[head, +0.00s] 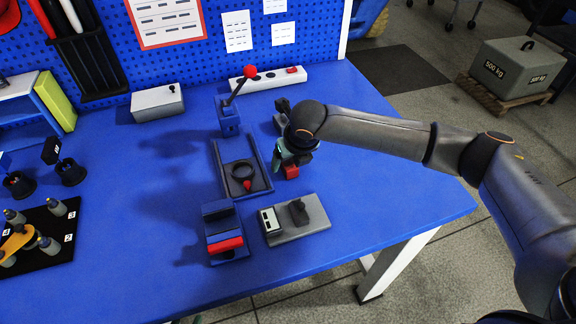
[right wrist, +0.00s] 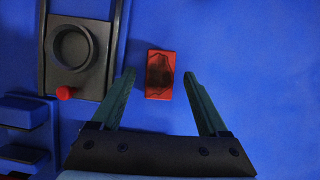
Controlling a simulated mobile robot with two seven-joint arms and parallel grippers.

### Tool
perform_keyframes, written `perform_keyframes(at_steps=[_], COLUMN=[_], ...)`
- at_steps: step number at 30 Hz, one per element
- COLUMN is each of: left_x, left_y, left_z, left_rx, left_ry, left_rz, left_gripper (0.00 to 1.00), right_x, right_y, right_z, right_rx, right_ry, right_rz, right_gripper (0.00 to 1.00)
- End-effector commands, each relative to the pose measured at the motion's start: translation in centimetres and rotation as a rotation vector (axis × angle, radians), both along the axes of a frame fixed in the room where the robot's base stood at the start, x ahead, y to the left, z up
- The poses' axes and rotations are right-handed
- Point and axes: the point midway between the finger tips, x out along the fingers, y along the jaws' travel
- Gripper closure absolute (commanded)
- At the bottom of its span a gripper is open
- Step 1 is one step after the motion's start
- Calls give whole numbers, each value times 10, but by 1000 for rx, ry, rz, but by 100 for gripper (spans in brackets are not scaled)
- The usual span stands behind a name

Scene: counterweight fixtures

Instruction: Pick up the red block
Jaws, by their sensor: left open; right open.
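The red block (head: 291,172) lies on the blue table, just below my right gripper in the head view and partly covered by it. In the right wrist view the red block (right wrist: 160,75) is a small upright rectangle with a dark shadow patch on its top. My right gripper (head: 294,163) points down over it. In the right wrist view its two green fingers (right wrist: 158,76) are spread wide, one on each side of the block's lower part, with blue gaps on both sides. My left gripper cannot be made out.
A dark tray with a ring and red knob (head: 242,185) stands just left of the block. A lever fixture (head: 229,117) stands behind it. A grey plate fixture (head: 297,226) and a red-barred holder (head: 225,244) are in front. Clear table lies right of the block.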

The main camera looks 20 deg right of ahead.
Motion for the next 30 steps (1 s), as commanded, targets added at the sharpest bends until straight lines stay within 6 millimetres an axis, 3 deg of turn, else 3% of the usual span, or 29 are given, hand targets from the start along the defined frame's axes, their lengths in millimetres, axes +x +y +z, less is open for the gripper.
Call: perform_keyframes(at_steps=[10,30], left_x=[3,1], left_y=[-3,1], left_z=[3,-1], left_rx=[-5,3], left_ry=[-10,0], left_rz=[-5,-1], left_gripper=[50,50], right_x=[3,3], right_y=[1,1], right_z=[-9,-8], right_rx=[1,1], right_ry=[0,-1], right_rz=[1,1], right_gripper=[24,99])
